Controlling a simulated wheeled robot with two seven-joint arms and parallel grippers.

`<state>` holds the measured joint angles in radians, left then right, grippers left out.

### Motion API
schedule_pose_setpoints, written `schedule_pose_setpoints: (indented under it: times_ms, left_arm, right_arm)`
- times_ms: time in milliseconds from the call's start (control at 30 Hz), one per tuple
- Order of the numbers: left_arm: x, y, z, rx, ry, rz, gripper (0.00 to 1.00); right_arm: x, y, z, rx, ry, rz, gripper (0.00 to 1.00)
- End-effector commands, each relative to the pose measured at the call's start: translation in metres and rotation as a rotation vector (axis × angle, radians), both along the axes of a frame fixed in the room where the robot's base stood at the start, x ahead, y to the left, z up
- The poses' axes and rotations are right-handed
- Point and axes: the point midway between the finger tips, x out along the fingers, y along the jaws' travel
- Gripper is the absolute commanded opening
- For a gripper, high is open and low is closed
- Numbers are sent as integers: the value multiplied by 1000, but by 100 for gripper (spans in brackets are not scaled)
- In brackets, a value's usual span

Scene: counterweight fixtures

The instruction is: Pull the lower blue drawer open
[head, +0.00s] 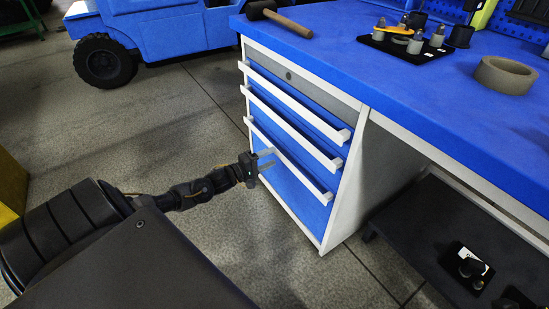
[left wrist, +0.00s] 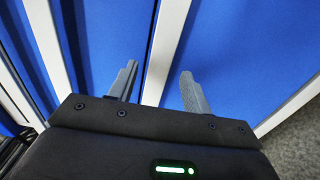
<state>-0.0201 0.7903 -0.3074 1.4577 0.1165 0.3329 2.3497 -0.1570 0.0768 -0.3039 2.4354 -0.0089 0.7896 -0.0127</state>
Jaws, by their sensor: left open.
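The lower blue drawer (head: 303,202) is the bottom one in the cabinet under the workbench, and it looks closed. Its long white handle (head: 300,176) runs along its upper edge. My left gripper (head: 267,159) is at this handle, left of its middle, with its fingers pointing at the drawer front. In the left wrist view the gripper (left wrist: 158,86) is open, and a white bar (left wrist: 169,45) passes between the two fingers against the blue front. I cannot tell whether the fingers touch the bar. My right gripper is not in view.
Two more white handles (head: 292,128) sit above, below a grey panel (head: 310,87) with a lock. A mallet (head: 275,14), a tape roll (head: 505,75) and a black tray (head: 405,45) lie on the blue worktop. A dark shelf (head: 420,240) is at right. The floor (head: 180,120) before the drawers is clear.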

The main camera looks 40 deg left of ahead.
Motion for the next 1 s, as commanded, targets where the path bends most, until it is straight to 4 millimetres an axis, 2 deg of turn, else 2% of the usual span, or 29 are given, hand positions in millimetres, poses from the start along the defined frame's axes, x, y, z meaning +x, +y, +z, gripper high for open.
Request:
schedule_pose_setpoints:
  times_ms: [200, 567, 933, 1000]
  left_arm:
    - [23, -7, -1, 0, -1, -1, 49]
    - [26, -8, 0, -1, 1, 0, 49]
    - [26, -8, 0, 0, 1, 0, 1]
    - [26, -8, 0, 0, 1, 0, 0]
  right_arm:
    - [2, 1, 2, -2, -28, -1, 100]
    - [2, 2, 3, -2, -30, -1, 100]
    - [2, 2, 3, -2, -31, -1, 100]
    - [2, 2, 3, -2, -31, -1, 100]
